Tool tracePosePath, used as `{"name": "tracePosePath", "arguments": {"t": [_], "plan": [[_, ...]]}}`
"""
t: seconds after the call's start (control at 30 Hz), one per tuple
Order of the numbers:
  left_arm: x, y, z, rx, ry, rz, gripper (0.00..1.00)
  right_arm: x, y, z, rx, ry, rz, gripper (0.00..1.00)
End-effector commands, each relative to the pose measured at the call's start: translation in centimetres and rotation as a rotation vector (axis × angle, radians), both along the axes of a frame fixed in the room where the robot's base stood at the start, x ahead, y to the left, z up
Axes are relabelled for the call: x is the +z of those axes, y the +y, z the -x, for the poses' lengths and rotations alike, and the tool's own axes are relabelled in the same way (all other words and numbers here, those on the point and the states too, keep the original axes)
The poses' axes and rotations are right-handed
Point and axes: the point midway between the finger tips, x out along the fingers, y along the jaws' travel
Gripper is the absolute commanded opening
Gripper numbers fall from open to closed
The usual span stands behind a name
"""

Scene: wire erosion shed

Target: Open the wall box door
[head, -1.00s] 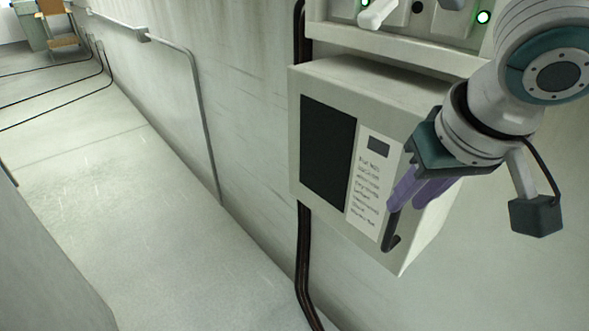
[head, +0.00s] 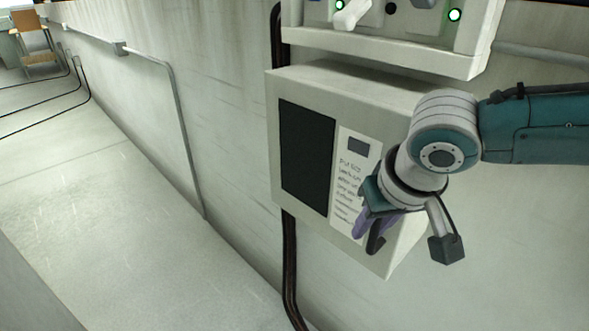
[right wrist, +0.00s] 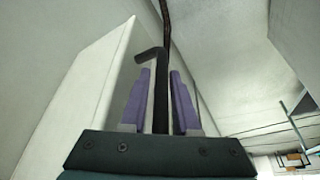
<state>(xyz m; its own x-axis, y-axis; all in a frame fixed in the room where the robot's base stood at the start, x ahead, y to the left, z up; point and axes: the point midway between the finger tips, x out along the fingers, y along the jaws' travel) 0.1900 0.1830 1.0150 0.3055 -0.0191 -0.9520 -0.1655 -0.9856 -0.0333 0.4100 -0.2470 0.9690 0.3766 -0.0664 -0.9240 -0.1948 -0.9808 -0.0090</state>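The wall box (head: 345,83) is a pale box on the wall with a dark panel (head: 307,157) and a label (head: 348,190) on its front. Its door looks closed. A black bent handle (head: 375,243) stands at the front's lower right. My right gripper (head: 374,226) is at this handle, its purple fingers pointing down. In the right wrist view the black handle (right wrist: 161,95) runs between the two fingers (right wrist: 160,100). Narrow gaps seem to show on both sides, so the gripper looks open around it. My left gripper is not in view.
A control panel (head: 415,52) with a lever and green lights hangs just above the box. Dark cables (head: 289,260) run down the wall below it. A thin pipe (head: 185,135) is further left. The floor (head: 110,220) at left is clear, with a chair (head: 38,52) far back.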

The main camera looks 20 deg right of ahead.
Motion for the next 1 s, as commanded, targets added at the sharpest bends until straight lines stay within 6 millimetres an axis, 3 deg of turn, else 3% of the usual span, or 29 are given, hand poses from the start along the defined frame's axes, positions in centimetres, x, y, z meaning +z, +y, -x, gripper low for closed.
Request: {"name": "tracePosePath", "arguments": {"t": [0.07,0.33,1.0], "plan": [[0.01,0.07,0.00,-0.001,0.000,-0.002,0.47,0.03,0.01,0.00,0.000,0.000,0.000,0.30],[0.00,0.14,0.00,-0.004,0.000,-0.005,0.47,0.04,0.00,0.01,0.000,0.000,0.000,0.00],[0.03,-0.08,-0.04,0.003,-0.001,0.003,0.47,0.06,0.00,0.00,-0.001,0.000,0.000,0.00]]}}
